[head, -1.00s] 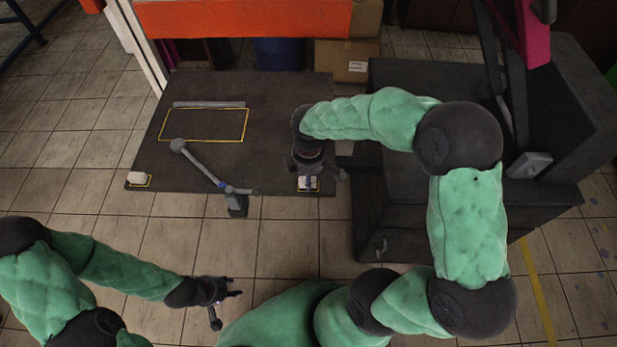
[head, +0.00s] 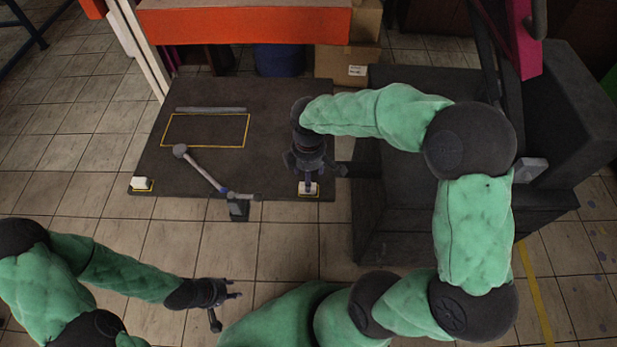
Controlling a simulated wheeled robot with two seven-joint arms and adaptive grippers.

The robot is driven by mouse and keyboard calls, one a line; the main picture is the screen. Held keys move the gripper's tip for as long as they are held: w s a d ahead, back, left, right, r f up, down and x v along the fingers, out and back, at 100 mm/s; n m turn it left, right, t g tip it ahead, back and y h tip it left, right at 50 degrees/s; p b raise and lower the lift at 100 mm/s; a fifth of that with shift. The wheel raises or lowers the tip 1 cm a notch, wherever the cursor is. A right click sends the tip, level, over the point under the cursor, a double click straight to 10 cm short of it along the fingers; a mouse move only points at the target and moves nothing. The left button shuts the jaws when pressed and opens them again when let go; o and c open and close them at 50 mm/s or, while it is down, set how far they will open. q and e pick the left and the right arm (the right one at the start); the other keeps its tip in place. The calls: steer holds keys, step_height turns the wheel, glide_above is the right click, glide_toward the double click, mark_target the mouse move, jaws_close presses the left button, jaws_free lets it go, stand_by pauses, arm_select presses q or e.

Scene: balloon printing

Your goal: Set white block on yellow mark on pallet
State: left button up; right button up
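A small white block (head: 315,188) is at the yellow mark (head: 309,195) on the near right corner of the dark pallet (head: 260,160). My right gripper (head: 308,186) points down over this block, and its fingertips cover the block's middle. From this angle I cannot tell whether the fingers clasp the block or only touch it. A second white block (head: 140,183) sits at a yellow mark at the pallet's near left corner. My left gripper (head: 238,290) is open and empty above the floor in front of the pallet.
A grey jointed bar (head: 204,169) lies across the pallet's near middle, beside a large yellow rectangle (head: 163,130). A dark machine (head: 450,235) stands close on the right. Cardboard boxes (head: 345,62) and an orange beam (head: 245,26) are behind. The floor in front is clear.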

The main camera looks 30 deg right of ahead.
arm_select(q)
step_height(320, 180, up, 3)
steer(key=shift+f+p, duration=0.1)
steer(key=shift+p, duration=1.05)
arm_select(e)
step_height(320, 180, up, 7)
steer(key=shift+r, duration=0.2)
